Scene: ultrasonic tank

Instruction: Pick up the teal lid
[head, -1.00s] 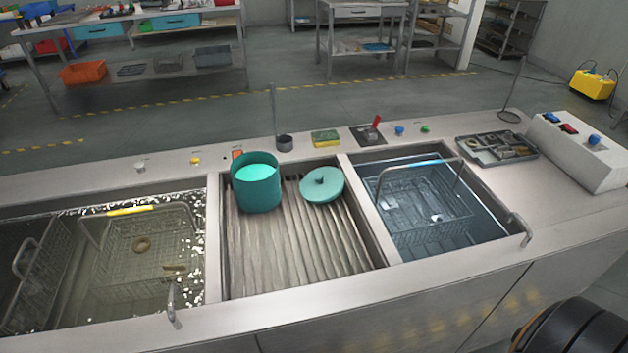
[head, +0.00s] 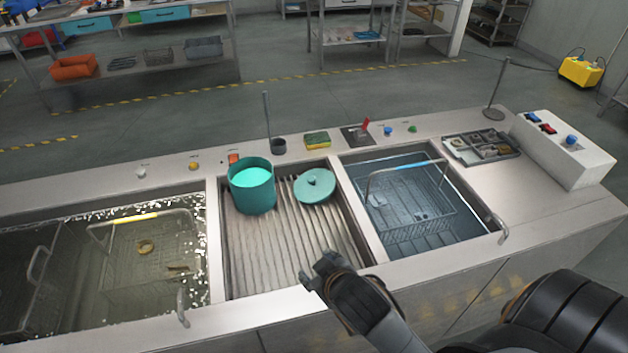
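The teal lid (head: 314,186) lies on the ribbed drain board (head: 285,245) in the middle bay, its small knob facing up. The teal pot (head: 252,187) stands upright just left of it, uncovered, with a bright teal interior. My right gripper (head: 322,268) is over the front right edge of the drain board, in front of the lid and apart from it. Nothing shows in it, but I cannot make out the gap between its fingers. My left gripper is not in view.
A tank with baskets (head: 150,255) lies left of the drain board. Another tank with a wire basket (head: 410,205) lies right, its handle standing up. A sponge (head: 317,139), a small dark cup (head: 278,146) with a rod and a red switch (head: 365,124) line the back edge.

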